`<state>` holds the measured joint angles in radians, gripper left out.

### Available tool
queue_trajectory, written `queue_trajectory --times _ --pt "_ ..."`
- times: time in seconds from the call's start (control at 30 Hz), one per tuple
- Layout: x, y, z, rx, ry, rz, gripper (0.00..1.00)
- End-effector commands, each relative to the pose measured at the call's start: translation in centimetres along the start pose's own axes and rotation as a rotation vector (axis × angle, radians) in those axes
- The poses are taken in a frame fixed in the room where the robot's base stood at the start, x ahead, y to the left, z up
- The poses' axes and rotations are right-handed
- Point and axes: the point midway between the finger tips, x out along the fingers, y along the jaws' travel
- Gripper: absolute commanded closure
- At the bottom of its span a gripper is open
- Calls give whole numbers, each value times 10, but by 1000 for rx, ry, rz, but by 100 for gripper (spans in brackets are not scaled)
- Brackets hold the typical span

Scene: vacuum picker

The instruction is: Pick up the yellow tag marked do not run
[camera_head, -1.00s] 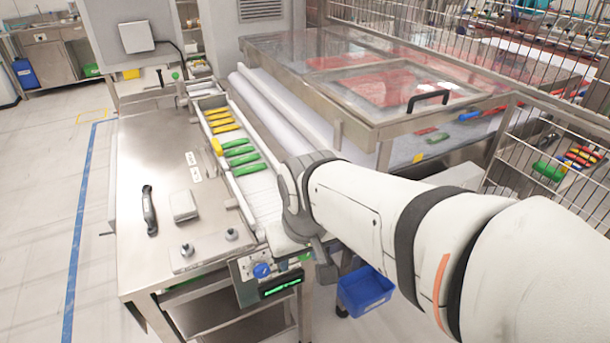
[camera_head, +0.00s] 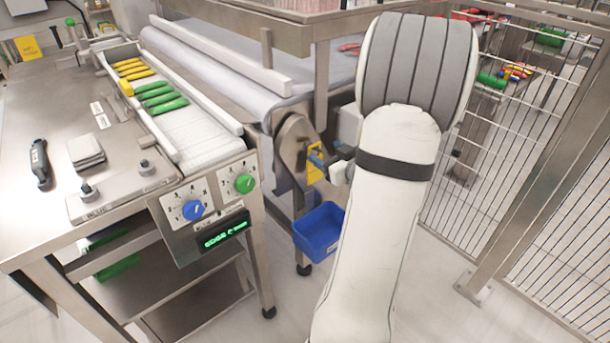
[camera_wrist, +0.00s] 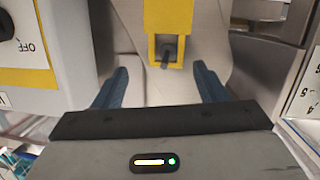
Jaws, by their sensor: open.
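A yellow tag (camera_head: 314,163) is at the side of the machine beside the conveyor, partly behind my gripper (camera_head: 320,161). In the wrist view the tag (camera_wrist: 168,18) is at top centre, with a cut-out at its lower end and a dark peg (camera_wrist: 168,52) showing there. No writing on it can be read. My gripper (camera_wrist: 160,86) is open, with one blue finger on each side below the tag and nothing between them. The tag is roughly centred between the fingers and appears beyond their tips.
A grey box (camera_wrist: 55,30) with an OFF knob and yellow plate is close to the left finger in the wrist view. A blue bin (camera_head: 320,231) is below my gripper. A wire fence (camera_head: 530,130) stands to the right. A control panel (camera_head: 212,205) is to the left.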

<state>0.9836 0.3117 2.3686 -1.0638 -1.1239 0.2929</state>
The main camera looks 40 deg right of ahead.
Motion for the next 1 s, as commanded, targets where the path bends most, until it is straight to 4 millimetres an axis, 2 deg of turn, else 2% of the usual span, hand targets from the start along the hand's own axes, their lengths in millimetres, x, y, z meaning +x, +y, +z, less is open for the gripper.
queue_trajectory --times 0.03,0.1,0.23,0.33,0.67,0.83,1.0 --pt "-6 5 24 27 43 -20 35" --pt "-15 7 34 56 102 -56 35" --pt "-27 9 42 92 174 -99 35" --pt "-28 8 43 102 197 -115 35" --pt "8 -2 34 100 202 -119 35" --pt "33 -8 27 101 201 -119 35" --pt "43 -9 24 101 200 -117 35"
